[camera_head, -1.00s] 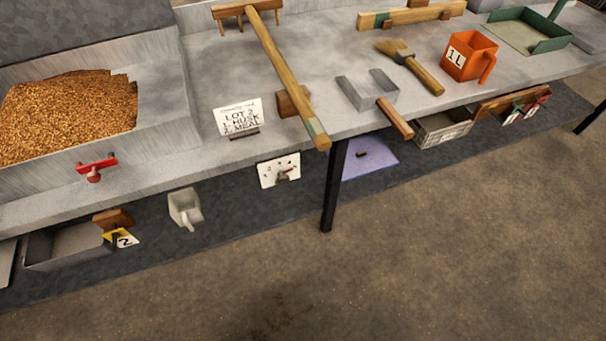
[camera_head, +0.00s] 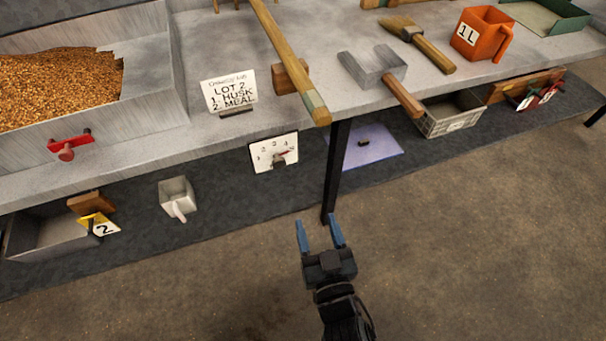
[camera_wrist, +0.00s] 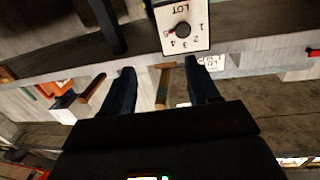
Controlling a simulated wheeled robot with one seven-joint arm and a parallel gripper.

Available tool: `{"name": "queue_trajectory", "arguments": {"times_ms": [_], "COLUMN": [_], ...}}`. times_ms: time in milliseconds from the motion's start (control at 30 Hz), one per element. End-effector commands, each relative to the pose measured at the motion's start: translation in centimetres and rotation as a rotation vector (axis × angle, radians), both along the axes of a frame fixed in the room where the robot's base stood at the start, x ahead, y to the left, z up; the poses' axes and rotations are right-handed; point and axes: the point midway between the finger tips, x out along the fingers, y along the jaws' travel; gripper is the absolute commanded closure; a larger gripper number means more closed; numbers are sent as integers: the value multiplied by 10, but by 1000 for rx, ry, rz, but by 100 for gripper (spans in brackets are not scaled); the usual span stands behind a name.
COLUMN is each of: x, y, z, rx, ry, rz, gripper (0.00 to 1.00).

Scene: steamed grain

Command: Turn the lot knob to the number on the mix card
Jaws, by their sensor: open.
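The mix card (camera_head: 229,94) stands on the bench and reads "LOT 2, 1. HUSK, 2. MEAL". The lot knob (camera_head: 279,161) sits on a white numbered dial plate (camera_head: 262,153) on the bench's front edge. The wrist view shows the plate (camera_wrist: 199,40) upside down, with "LOT", several numbers and the dark round knob (camera_wrist: 182,30). A red mark lies beside the knob, away from the 1 and near the far end of the numbers. My gripper (camera_head: 319,233) is open and empty, in front of and below the plate, apart from it. Its fingers (camera_wrist: 162,88) show in the wrist view.
A black table leg (camera_head: 337,170) stands just right of the plate. A long wooden-handled rake (camera_head: 288,60) overhangs the bench edge above it. A scoop (camera_head: 177,197) and a drawer-like bin (camera_head: 60,232) are on the lower shelf at left. The floor in front is clear.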

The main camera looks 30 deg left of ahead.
Motion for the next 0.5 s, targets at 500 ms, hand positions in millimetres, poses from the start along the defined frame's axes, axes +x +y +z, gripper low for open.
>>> {"name": "queue_trajectory", "arguments": {"times_ms": [500], "x": [47], "y": [92], "z": [-1], "rx": [-15], "ry": [-51], "rz": [129], "gripper": [40]}}
